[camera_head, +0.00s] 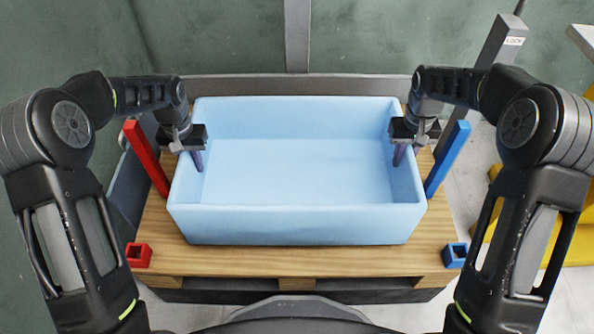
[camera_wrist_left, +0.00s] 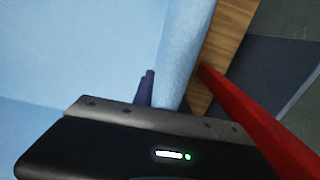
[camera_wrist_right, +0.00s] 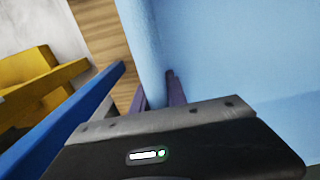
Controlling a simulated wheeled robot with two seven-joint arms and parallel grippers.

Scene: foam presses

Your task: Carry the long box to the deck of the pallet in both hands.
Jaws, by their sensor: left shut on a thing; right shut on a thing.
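The long box (camera_head: 295,225) is a light blue, open-topped, empty foam tub. In the head view it is over the wooden deck of the pallet (camera_head: 165,225), level and between the posts; I cannot tell whether its underside touches the deck. My left gripper (camera_head: 197,158) is shut on the box's left end wall, and the wall also shows in the left wrist view (camera_wrist_left: 185,60). My right gripper (camera_head: 399,155) is shut on the right end wall, seen in the right wrist view (camera_wrist_right: 150,50). The fingers outside each wall are partly hidden.
A red post (camera_head: 147,158) leans close to the box's left end, a blue post (camera_head: 448,158) close to its right. A short red socket (camera_head: 138,255) and a short blue socket (camera_head: 455,255) sit at the deck's front corners. Yellow structures (camera_head: 535,225) stand at the right.

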